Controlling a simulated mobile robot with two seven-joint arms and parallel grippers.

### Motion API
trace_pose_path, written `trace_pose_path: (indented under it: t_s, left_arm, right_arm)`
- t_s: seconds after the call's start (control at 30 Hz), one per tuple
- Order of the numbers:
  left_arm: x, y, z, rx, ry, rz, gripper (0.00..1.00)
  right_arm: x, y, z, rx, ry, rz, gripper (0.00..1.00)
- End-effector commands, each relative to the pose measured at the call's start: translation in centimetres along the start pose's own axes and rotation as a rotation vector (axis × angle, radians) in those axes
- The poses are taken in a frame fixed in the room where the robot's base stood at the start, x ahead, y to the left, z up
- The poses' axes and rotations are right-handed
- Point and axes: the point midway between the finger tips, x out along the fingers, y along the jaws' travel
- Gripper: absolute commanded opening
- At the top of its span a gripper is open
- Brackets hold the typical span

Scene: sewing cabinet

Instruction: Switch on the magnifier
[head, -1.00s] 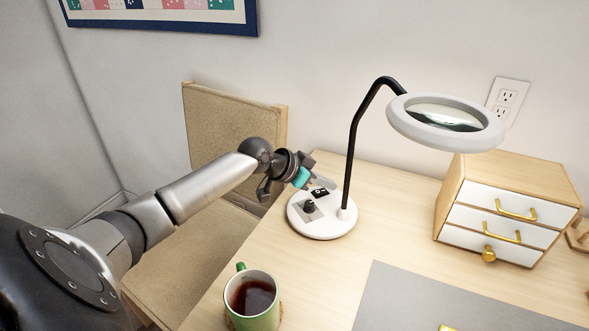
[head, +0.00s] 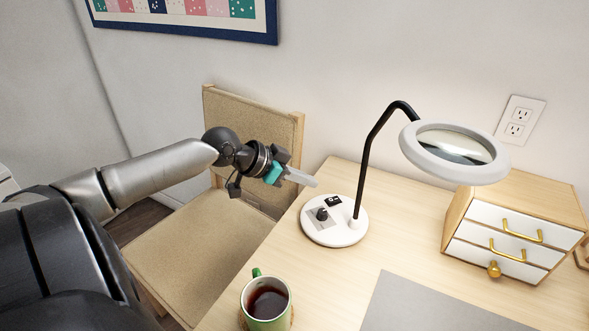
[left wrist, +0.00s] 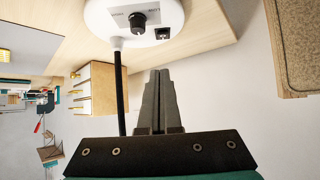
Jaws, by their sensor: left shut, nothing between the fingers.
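The magnifier stands on the table, with a round white base (head: 347,236), a black curved neck (head: 366,150) and a white ring head (head: 411,150) around a lens. On the base are a black knob (head: 322,214) on a grey plate and a small black switch (head: 334,200). The knob (left wrist: 138,21) and switch (left wrist: 163,34) also show in the left wrist view. I cannot tell the switch's position. My left gripper (head: 316,183) is shut and empty, behind and left of the base, apart from it. Its closed fingers (left wrist: 160,74) show in the left wrist view. My right gripper is not in view.
A green mug (head: 259,312) of dark drink stands at the table's front left. A small drawer cabinet (head: 485,238) with white fronts is at the right. A grey mat (head: 430,305) lies in front. A chair (head: 190,245) stands left of the table.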

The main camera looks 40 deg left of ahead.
Motion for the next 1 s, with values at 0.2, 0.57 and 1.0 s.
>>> trace_pose_path:
  t_s: [0.2, 0.57, 1.0]
  left_arm:
    - [-2.1, 0.1, -0.1, -0.001, -0.002, 0.001, 0.00]
    - [-3.5, 0.0, -0.1, 0.001, 0.000, 0.000, 0.00]
    - [-3.5, 0.0, -0.1, 0.001, 0.000, 0.000, 0.00]
  right_arm:
    - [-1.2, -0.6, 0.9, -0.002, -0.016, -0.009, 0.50]
    - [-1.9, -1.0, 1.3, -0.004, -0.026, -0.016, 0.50]
    - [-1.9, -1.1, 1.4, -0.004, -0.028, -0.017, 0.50]
